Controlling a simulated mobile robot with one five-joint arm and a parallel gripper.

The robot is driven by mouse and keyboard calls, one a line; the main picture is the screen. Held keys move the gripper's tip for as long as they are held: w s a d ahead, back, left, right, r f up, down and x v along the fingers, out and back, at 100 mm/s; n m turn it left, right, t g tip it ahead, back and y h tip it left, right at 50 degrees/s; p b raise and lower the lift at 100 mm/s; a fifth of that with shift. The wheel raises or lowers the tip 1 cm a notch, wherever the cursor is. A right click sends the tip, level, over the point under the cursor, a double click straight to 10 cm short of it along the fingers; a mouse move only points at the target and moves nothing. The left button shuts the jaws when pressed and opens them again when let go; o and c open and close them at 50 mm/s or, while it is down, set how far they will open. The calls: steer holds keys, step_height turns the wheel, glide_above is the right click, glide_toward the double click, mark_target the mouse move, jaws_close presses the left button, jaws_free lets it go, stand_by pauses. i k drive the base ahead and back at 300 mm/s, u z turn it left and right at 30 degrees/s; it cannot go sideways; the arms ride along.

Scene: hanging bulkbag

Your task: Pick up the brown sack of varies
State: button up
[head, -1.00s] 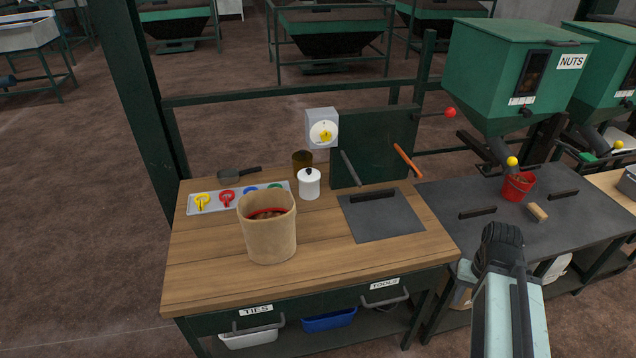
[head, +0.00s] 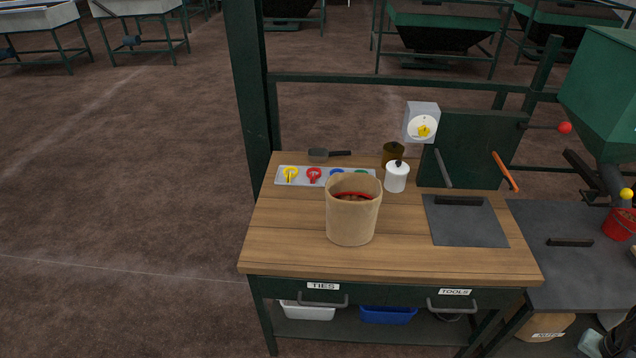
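The brown sack (head: 351,222) stands upright and open at the top on the wooden workbench (head: 290,240). Something with a red rim shows inside its mouth, with brownish contents. My gripper (head: 592,343) shows only as a dark piece at the bottom right corner, mostly cut off by the frame. It is well to the right of the sack and apart from it. Its fingers cannot be made out.
Behind the sack are a tray of coloured ties (head: 283,181), a scoop (head: 319,155), a white lidded pot (head: 397,178) and a brown jar (head: 393,155). A dark plate (head: 465,225) lies to the right. A green post (head: 250,90) rises at the bench's back left. The bench's front left is clear.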

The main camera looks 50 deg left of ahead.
mark_target(352, 200)
steer(key=k, duration=0.7)
steer(key=u, duration=1.55)
steer(key=i, duration=1)
steer(key=u, duration=0.2)
steer(key=k, duration=1.3)
steer(key=z, duration=0.25)
steer(key=i, duration=0.9)
